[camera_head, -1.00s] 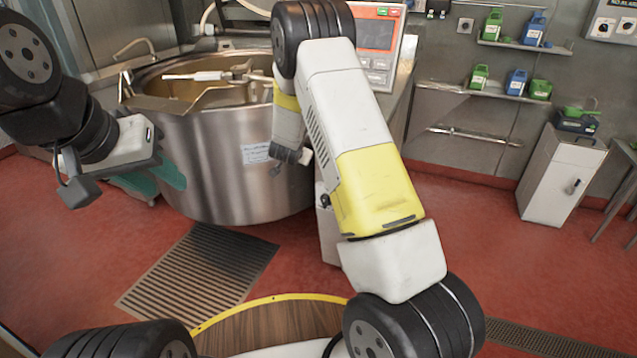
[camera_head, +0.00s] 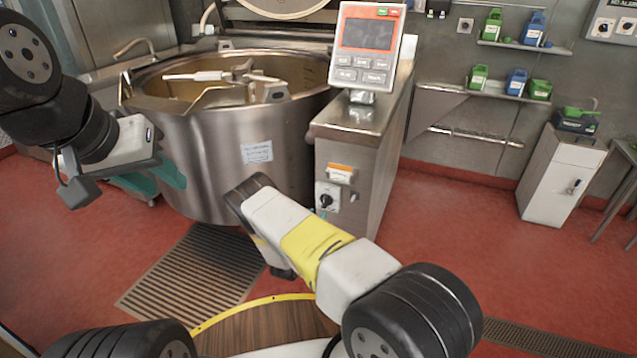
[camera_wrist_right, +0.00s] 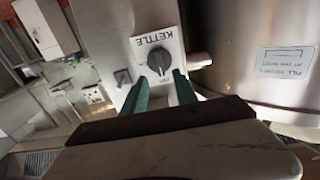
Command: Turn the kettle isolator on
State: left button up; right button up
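The kettle isolator is a black rotary knob (camera_head: 326,200) on a white plate, on the front of the steel cabinet beside the kettle (camera_head: 225,160). In the right wrist view the knob (camera_wrist_right: 158,61) shows upside down under the word KETTLE; its exact setting is too small to read surely. My right gripper (camera_wrist_right: 163,80) has its green fingers apart and empty, pointing at the knob, with the tips just short of it in the picture; contact is not clear. My left gripper (camera_head: 155,181) is open and empty left of the kettle.
A control panel (camera_head: 367,45) with a screen stands on top of the cabinet (camera_head: 362,121). A small square switch (camera_wrist_right: 122,77) is beside the isolator plate. A floor grate (camera_head: 200,270) lies before the kettle.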

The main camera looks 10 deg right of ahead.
aim_at(324, 203)
jog(key=shift+x, duration=3.4)
jog(key=shift+c, duration=0.4)
grip_shut()
